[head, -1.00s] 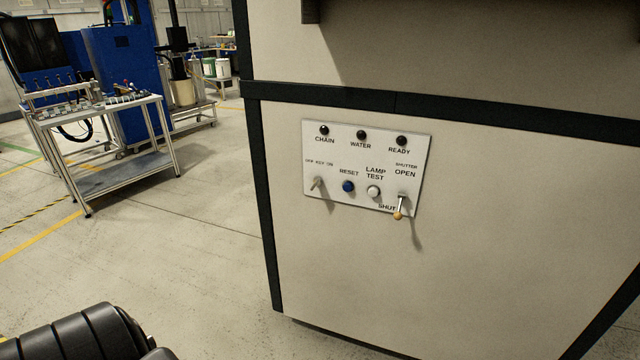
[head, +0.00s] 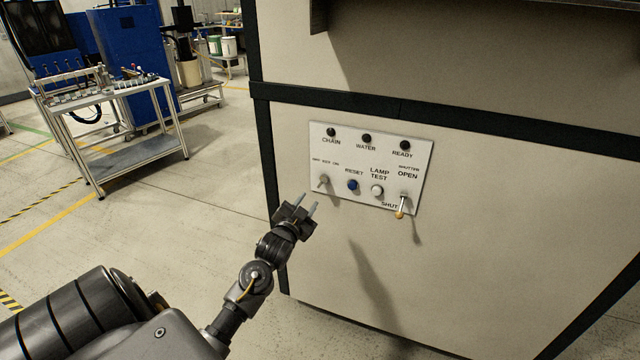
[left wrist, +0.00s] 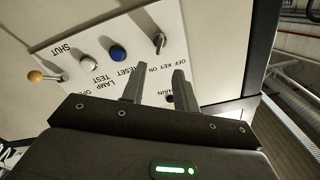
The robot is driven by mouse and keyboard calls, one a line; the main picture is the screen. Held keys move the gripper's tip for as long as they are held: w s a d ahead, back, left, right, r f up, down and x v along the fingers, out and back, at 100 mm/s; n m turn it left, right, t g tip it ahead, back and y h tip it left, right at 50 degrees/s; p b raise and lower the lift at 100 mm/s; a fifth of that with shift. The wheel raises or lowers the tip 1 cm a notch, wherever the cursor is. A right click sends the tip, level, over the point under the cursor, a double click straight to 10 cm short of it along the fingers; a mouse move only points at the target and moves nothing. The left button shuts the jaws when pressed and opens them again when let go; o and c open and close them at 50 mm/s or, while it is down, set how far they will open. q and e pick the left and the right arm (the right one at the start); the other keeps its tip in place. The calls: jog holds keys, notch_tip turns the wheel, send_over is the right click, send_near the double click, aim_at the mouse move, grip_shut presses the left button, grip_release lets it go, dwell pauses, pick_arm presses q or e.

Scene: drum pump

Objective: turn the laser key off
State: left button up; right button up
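The laser key (head: 323,180) is a small metal key switch at the lower left of the white control panel (head: 345,146), under the "OFF KEY ON" label. It also shows in the left wrist view (left wrist: 160,42). My left gripper (head: 308,205) is just below and left of the key in the head view, apart from it. Its two fingers (left wrist: 157,80) stand apart with nothing between them, pointing toward the panel. My right gripper is in neither view.
Right of the key are the blue reset button (head: 352,186), the white lamp test button (head: 377,190) and the shutter lever (head: 401,207), pointing down at SHUT. Three dark lamps line the panel's top. A cart (head: 130,155) stands well off left.

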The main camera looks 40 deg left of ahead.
aim_at(320, 185)
pick_arm(q)
jog(key=p+x, duration=0.2)
jog(key=x, duration=0.7)
jog(key=shift+w+f, duration=0.1)
jog(key=shift+w+a, duration=0.2)
jog(key=shift+w, duration=0.5)
grip_shut()
